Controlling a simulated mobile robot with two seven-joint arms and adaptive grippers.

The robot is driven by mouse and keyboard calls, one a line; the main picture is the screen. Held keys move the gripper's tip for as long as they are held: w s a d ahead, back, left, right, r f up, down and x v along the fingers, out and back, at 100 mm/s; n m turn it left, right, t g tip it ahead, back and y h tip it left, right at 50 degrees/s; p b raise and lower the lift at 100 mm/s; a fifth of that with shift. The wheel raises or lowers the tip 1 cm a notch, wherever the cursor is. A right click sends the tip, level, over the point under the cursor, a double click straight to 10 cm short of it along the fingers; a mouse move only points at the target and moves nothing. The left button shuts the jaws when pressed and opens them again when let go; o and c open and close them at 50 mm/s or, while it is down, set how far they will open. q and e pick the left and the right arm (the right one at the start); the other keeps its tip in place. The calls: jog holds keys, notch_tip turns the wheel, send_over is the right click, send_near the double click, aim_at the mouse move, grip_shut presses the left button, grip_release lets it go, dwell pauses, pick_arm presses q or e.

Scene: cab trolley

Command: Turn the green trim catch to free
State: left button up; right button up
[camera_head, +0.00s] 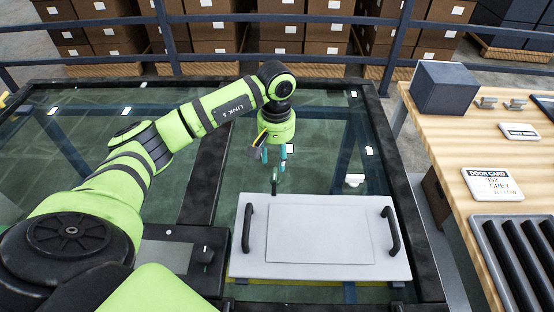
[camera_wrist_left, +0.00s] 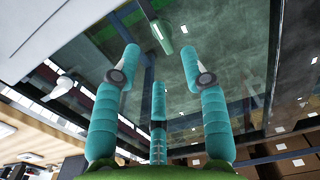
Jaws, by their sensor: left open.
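The green trim catch (camera_head: 274,183) is a small dark green lever on the glass panel, just behind the grey handled panel. In the left wrist view the green catch (camera_wrist_left: 166,37) is near the top, beyond the fingertips and between them. My left gripper (camera_head: 274,156) points down above and slightly behind the catch, apart from it. Its teal fingers are spread open and empty in the left wrist view (camera_wrist_left: 160,62). A white catch (camera_head: 355,180) sits on the glass to the right; it also shows in the left wrist view (camera_wrist_left: 62,88). My right gripper is not in view.
The grey panel (camera_head: 318,262) with two black handles lies in front of the catch. A dark control box (camera_head: 205,252) stands to its left. A wooden bench (camera_head: 450,140) with a dark box, cards and a roller tray is at right. Dark frame bars border the glass.

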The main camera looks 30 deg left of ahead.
aim_at(276, 175)
pick_arm(q)
jog(key=f, duration=0.2)
jog(key=f+p, duration=0.1)
jog(key=shift+s+d+f, duration=0.2)
jog(key=shift+s+f, duration=0.2)
jog(key=shift+w+f, duration=0.15)
jog(key=shift+f, duration=0.75)
jog(key=shift+a+f, duration=0.1)
jog(key=shift+f, duration=0.15)
grip_shut()
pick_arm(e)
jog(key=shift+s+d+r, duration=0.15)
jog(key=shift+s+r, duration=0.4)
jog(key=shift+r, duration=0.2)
